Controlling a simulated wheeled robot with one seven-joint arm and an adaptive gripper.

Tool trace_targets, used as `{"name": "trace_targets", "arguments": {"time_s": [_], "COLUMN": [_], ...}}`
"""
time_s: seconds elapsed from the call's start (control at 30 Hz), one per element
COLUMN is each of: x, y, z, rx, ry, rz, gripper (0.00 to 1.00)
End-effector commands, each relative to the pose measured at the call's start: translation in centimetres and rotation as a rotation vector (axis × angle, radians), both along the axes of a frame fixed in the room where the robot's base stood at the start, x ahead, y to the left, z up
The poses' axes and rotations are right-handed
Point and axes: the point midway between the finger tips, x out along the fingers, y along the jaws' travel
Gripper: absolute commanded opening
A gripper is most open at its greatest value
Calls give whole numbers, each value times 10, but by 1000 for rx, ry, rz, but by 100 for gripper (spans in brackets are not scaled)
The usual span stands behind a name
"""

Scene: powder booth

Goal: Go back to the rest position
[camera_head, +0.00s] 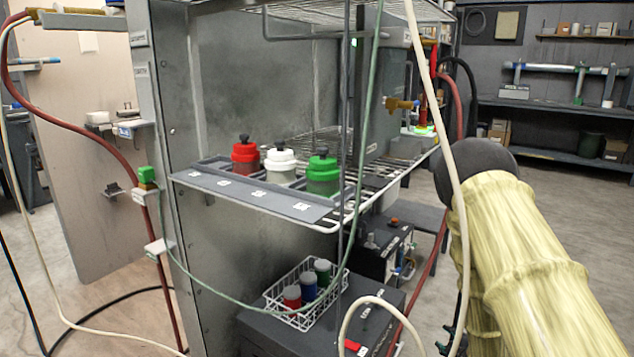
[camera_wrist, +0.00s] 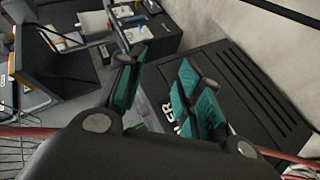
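My gripper (camera_wrist: 160,80) shows in the wrist view with its teal-padded fingers apart and nothing between them. Behind it are a dark ribbed panel with white lettering (camera_wrist: 240,95) and a grey floor. In the head view my arm, in a pale yellow sleeve, rises at the right, outside the booth. My gripper cannot be made out in that view. Red (camera_head: 245,157), white (camera_head: 280,163) and green (camera_head: 323,174) capped bottles stand upright in a grey rack (camera_head: 250,195) on the wire shelf. My arm is clear of them.
A white wire basket (camera_head: 304,325) with red, blue and green containers sits on a dark box (camera_head: 270,340) below. Hoses and cables hang in front of the booth, a cream hose (camera_head: 444,110) close to my arm. A back-wall shelf (camera_head: 560,110) stands at right, with open floor before it.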

Motion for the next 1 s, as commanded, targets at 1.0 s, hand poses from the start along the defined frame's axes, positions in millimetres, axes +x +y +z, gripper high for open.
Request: {"name": "trace_targets", "arguments": {"time_s": [1.0], "x": [-443], "y": [141], "z": [-188], "rx": [633], "ry": [921], "rz": [-981], "gripper": [35]}}
